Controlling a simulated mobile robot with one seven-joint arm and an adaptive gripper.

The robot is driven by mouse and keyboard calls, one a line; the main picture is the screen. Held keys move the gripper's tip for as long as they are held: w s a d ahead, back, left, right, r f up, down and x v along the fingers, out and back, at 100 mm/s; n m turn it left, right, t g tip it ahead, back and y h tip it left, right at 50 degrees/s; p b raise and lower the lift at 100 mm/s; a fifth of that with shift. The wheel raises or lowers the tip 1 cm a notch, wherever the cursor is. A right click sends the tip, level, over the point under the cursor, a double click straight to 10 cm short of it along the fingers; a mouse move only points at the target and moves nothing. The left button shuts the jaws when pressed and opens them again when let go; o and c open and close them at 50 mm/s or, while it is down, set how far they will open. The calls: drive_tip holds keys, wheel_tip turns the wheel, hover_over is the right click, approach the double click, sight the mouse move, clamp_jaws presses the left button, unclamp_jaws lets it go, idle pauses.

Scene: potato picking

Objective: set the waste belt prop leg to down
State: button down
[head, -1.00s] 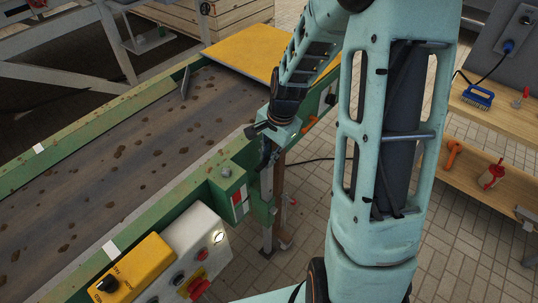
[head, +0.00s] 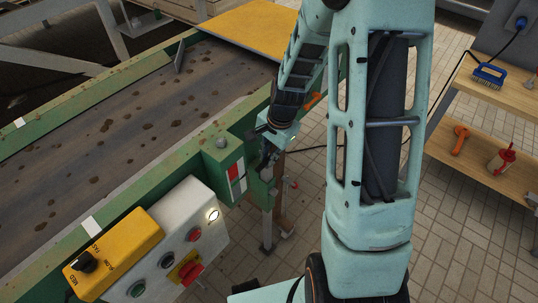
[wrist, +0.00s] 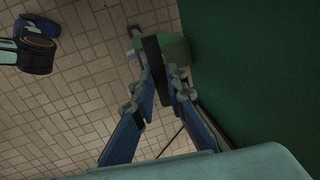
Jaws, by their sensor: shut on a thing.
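The waste belt (head: 95,135) runs diagonally across the left half of the head view, in a green frame. My gripper (head: 268,155) is low against the frame's near side, close to its far end. In the wrist view my gripper (wrist: 162,82) is shut on a dark bar (wrist: 153,60), which I take to be the prop leg. A green bracket (wrist: 175,50) sits beside the bar's upper part. In the head view my gripper and the frame hide most of the bar, so its angle is hard to tell. A grey support leg (head: 267,228) stands below.
A white control box (head: 185,240) with a red switch and a yellow dial box (head: 115,255) are on the near side of the belt. A yellow cover (head: 250,28) lies over the far end. Wooden shelves (head: 480,150) with tools stand right. Tiled floor lies between.

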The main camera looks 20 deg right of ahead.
drive_tip(key=shift+s+f, duration=0.15)
drive_tip(key=shift+f, duration=0.05)
drive_tip(key=c, duration=1.9)
unclamp_jaws()
drive_tip(key=shift+c, duration=0.2)
drive_tip(key=shift+r, duration=0.15)
drive_tip(key=v, duration=1.1)
drive_tip(key=shift+r, duration=0.35)
